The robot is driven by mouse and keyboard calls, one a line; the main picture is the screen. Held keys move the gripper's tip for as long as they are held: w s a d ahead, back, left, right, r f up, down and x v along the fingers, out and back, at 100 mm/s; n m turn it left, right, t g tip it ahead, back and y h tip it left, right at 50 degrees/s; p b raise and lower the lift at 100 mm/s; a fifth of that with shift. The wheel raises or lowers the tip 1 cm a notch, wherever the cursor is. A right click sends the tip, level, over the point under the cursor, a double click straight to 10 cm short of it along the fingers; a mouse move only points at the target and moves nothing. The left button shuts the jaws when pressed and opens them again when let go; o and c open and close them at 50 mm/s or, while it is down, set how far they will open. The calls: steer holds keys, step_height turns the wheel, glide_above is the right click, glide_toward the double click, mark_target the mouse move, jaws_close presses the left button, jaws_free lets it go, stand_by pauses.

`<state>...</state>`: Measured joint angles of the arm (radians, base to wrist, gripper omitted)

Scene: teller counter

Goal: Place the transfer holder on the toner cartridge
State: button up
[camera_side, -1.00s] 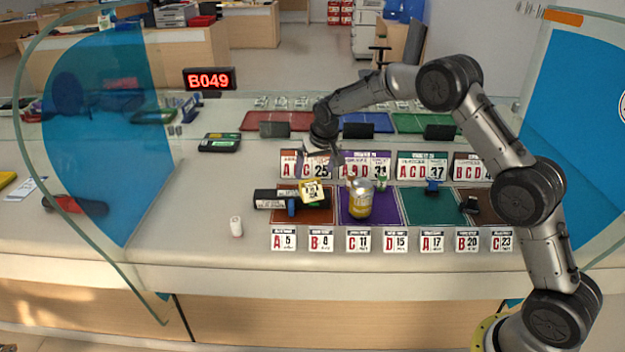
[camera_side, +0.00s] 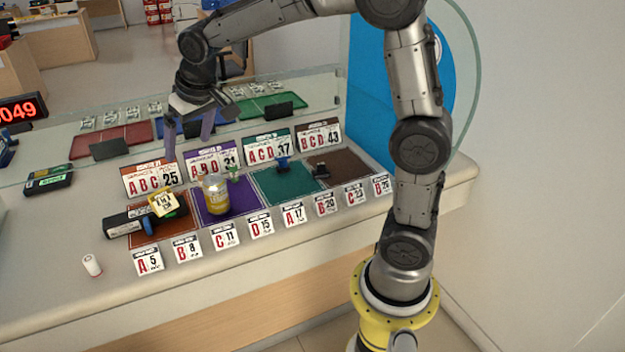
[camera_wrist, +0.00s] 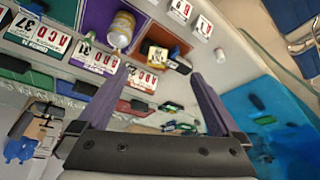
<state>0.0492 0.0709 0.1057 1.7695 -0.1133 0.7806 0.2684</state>
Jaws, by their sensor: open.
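A small yellow holder with a white printed face (camera_side: 163,204), which I take as the transfer holder, sits tilted at the brown-orange mat's left side. It also shows in the wrist view (camera_wrist: 154,57). The black toner cartridge (camera_side: 124,221) lies on its side at that mat's left edge, with a blue piece near its right end. The holder overlaps the cartridge's right end in the side view; whether it rests on it I cannot tell. My gripper (camera_side: 188,150) is open and empty, raised behind the holder near the standing cards. Its fingers show apart in the wrist view (camera_wrist: 155,72).
A yellow jar (camera_side: 216,196) stands on the purple mat (camera_side: 240,207). The green mat (camera_side: 272,192) and brown mat (camera_side: 345,162) bear small objects. Number cards line front and back. A glass screen (camera_side: 300,90) runs behind. A white cylinder (camera_side: 92,265) stands at front left.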

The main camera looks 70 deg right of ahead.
steer(key=s+a+n, duration=0.1)
steer(key=s+a, duration=0.1)
steer(key=s, duration=1.2)
steer(key=s+a+n+t+y, duration=0.1)
steer(key=s+a+n, duration=0.1)
steer(key=s, duration=1.2)
steer(key=shift+f, duration=0.45)
